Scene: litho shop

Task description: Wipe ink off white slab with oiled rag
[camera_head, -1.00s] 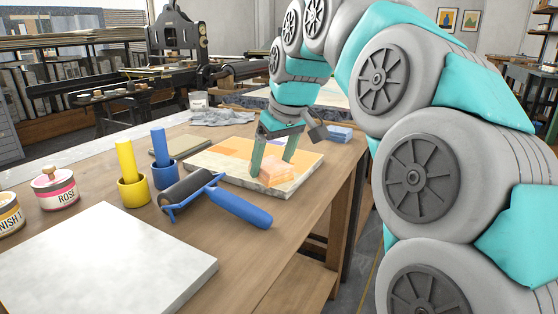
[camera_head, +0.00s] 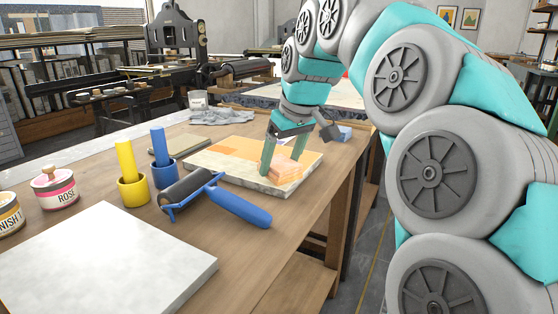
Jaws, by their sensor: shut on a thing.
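A white slab (camera_head: 222,172) with orange ink (camera_head: 238,146) lies flat on the bench, near the middle of the view. The orange covers part of its upper side, and its left and front parts look pale grey-white. My gripper (camera_head: 283,160) is over the slab's right part, fingers pointing down, shut on a folded peach-orange rag (camera_head: 287,170). The rag appears to rest on the slab near its right front edge. The fingers and rag hide part of the slab behind them.
A bare pale slab (camera_head: 110,260) lies in front. A grey cloth (camera_head: 222,116) and blue block (camera_head: 344,133) lie behind.

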